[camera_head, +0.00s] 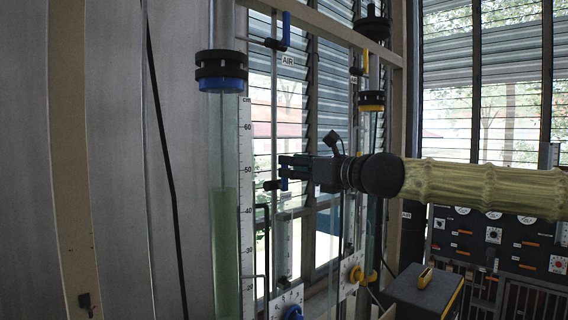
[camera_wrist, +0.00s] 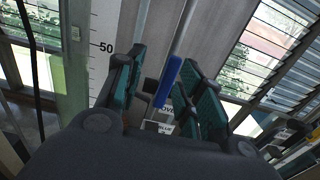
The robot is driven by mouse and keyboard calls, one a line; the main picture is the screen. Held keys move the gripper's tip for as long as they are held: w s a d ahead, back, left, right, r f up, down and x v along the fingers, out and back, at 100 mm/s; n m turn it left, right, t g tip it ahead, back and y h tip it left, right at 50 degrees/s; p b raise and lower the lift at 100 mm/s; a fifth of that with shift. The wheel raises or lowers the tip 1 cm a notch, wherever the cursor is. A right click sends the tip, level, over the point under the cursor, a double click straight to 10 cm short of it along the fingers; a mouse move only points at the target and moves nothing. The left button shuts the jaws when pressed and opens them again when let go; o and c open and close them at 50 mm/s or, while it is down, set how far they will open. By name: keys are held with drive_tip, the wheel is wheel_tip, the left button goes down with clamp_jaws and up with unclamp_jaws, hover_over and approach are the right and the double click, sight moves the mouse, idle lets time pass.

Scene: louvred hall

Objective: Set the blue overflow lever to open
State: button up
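The blue overflow lever (camera_wrist: 169,80) shows in the wrist view between my two gripper fingers, as a slanted blue handle below a thin grey rod. It lies nearer the right finger; I cannot tell whether it touches. A white label (camera_wrist: 160,127), partly hidden, sits just below it. In the head view a small part of the blue lever (camera_head: 284,185) shows at my fingertips, mostly covered by them. My gripper (camera_head: 285,171) reaches in from the right, level with the lever. In the wrist view its teal-padded fingers (camera_wrist: 165,75) stand apart with a gap around the lever.
A clear tube (camera_head: 225,240) with green liquid and a white cm scale (camera_head: 246,190) stand left of the gripper. Another blue lever (camera_head: 287,28) is higher, by an AIR label.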

sight(286, 167)
drive_tip(key=w+f, duration=0.3)
drive_tip(key=w, duration=0.4)
drive_tip(key=s+a+r, duration=0.1)
drive_tip(key=s+r, duration=0.2)
drive_tip(key=s, duration=0.2)
drive_tip(key=w, duration=0.1)
drive_tip(key=w+f, duration=0.1)
drive_tip(key=w, duration=0.1)
drive_tip(key=shift+a+f, duration=0.25)
drive_tip(key=shift+f, duration=0.05)
drive_tip(key=shift+c, duration=1.3)
drive_tip(key=shift+s+a+r, duration=0.1)
drive_tip(key=c, duration=0.3)
drive_tip(key=shift+s+r, duration=0.25)
drive_tip(key=shift+s, duration=0.25)
clamp_jaws()
drive_tip(key=shift+w, duration=0.1)
